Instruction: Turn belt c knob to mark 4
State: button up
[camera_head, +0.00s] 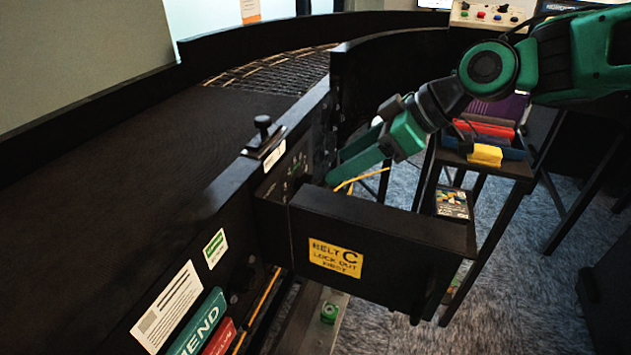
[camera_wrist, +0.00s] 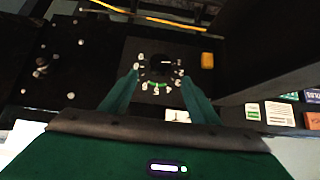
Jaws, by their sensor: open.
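The belt c knob (camera_wrist: 160,64) is a dark round knob on a black panel in the wrist view. Pale numbers ring it, with a short green arc below it; a small pale line on it seems to point right. In the head view the control panel (camera_head: 292,178) is on the conveyor's side, partly hidden, and the knob cannot be made out. My gripper (camera_wrist: 161,77) is open, with one green finger on each side of the dial's lower half. I cannot tell whether they touch the panel. In the head view my gripper (camera_head: 334,178) reaches behind the open cover.
The black cover (camera_head: 400,225) with a yellow "BELT C lock out first" label (camera_head: 335,257) juts out in front of the panel. A yellow cable (camera_head: 362,179) hangs by my gripper. An orange block (camera_wrist: 207,60) sits right of the dial. A plunger (camera_head: 263,130) stands on the rail.

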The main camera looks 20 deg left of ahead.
aim_at(312, 183)
jog(key=x, duration=0.9)
jog(key=shift+w+a+f, duration=0.1)
jog(key=shift+f, duration=0.15)
jog(key=c, duration=1.1)
